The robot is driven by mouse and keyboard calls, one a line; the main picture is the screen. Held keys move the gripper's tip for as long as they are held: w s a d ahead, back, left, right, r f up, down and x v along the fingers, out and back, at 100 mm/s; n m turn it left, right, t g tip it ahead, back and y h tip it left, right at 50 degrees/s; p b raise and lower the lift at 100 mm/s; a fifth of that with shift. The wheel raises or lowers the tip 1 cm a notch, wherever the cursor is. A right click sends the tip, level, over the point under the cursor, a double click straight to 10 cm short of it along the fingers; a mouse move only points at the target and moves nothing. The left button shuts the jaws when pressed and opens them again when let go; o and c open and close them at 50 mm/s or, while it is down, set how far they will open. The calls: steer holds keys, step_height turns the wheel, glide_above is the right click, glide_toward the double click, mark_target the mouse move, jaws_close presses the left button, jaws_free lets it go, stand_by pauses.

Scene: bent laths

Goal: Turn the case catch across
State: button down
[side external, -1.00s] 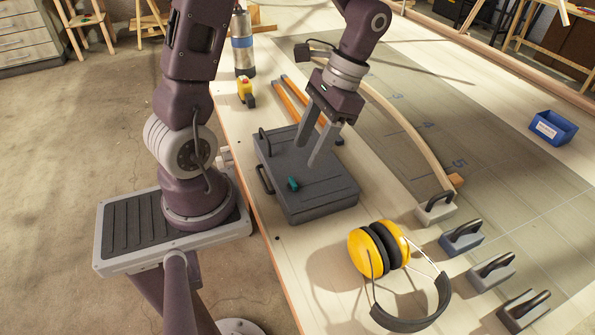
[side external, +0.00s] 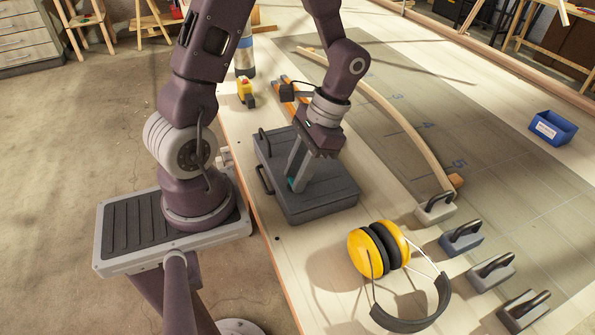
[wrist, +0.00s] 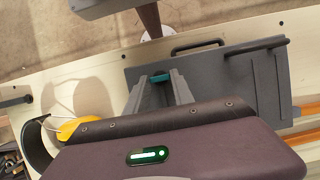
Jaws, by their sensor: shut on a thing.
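The dark grey case (side external: 325,193) lies flat on the table in front of my base, with a handle on its near left side. Its small teal catch (side external: 291,184) sits on the lid near the left edge, mostly hidden by my fingers in the side view. In the wrist view the catch (wrist: 160,78) shows between the fingertips. My gripper (side external: 297,187) points down at the lid and is shut on the catch. The case also fills the upper right of the wrist view (wrist: 222,80).
Yellow ear defenders (side external: 375,250) lie right of the case. Several clamp blocks (side external: 461,238) line up beyond them, by a bent lath (side external: 400,120). A yellow tool (side external: 245,91) and a cylinder (side external: 244,55) stand behind the case. A blue bin (side external: 553,127) is far right.

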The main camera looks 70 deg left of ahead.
steer(key=shift+m, duration=0.4)
steer(key=m, duration=0.1)
steer(key=m+y, duration=0.1)
steer(key=m, duration=0.1)
steer(key=shift+d+m+y, duration=0.25)
steer(key=shift+m+y, duration=0.15)
steer(key=m, duration=0.2)
steer(key=m+t+y, duration=0.1)
steer(key=m, duration=0.1)
steer(key=shift+s+d+m, duration=0.15)
steer(key=shift+s+m, duration=0.05)
steer(key=shift+m, duration=0.1)
steer(key=m, duration=0.2)
steer(key=m+t+y, duration=0.1)
steer(key=m, duration=0.1)
steer(key=shift+s+d+t, duration=0.1)
steer(key=shift+s+t, duration=0.05)
steer(key=shift+t, duration=0.15)
steer(key=shift+s+m+t+y, duration=0.15)
steer(key=shift+m+t, duration=0.25)
steer(key=shift+m, duration=0.7)
steer(key=shift+m+t+y, duration=0.15)
steer(key=shift+m+t, duration=0.25)
steer(key=shift+m, duration=0.7)
steer(key=c, duration=1.1)
jaws_free()
